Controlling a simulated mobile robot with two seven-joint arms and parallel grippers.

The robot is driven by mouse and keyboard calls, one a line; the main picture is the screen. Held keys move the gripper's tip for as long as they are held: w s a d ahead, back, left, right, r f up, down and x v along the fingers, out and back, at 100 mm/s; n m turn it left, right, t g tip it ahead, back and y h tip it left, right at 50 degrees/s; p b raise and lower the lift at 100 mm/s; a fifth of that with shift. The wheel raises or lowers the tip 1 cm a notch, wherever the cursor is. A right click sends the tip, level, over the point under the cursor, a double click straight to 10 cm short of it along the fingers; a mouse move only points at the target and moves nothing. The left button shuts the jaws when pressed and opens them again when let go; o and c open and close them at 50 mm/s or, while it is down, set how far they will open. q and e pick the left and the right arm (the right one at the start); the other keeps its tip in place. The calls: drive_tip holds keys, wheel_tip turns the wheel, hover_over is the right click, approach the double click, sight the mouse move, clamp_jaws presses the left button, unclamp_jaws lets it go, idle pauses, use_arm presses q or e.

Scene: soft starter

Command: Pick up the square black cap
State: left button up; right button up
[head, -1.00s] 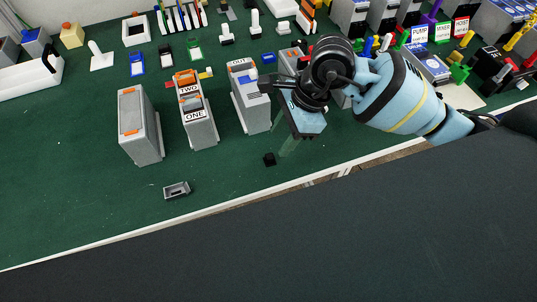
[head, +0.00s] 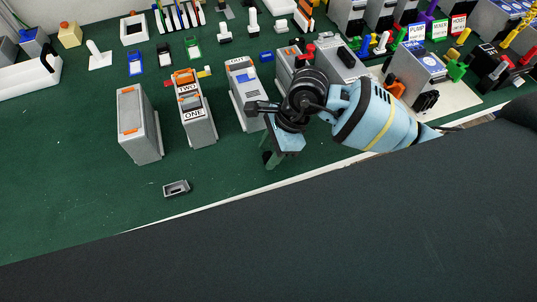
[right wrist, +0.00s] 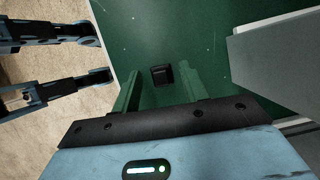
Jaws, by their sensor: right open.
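The square black cap (right wrist: 162,75) lies on the green table top in the right wrist view. It appears between the two greenish fingers of my right gripper, with a gap on each side. My right gripper (head: 270,160) is open and points down at the table near its front edge in the head view. Its fingers hide most or all of the cap there. I cannot tell the exact height of the fingertips over the table. My left gripper is not in view.
A grey box (head: 245,95) stands just behind the right gripper, with the grey box marked ONE and TWO (head: 198,125) to its left. A small grey open tray (head: 176,188) lies at the front left. The front-left table top (head: 80,205) is clear.

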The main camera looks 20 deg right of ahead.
sight(270, 153)
clamp_jaws()
drive_tip(key=shift+r, duration=0.1)
drive_tip(key=shift+r, duration=0.45)
wheel_tip(270, 153, up, 2)
drive_tip(key=shift+r, duration=0.2)
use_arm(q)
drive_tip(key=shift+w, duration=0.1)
use_arm(e)
drive_tip(key=s+r, duration=0.1)
drive_tip(key=s, duration=1.5)
drive_tip(key=shift+d+r, duration=0.15)
drive_tip(key=shift+r, duration=0.15)
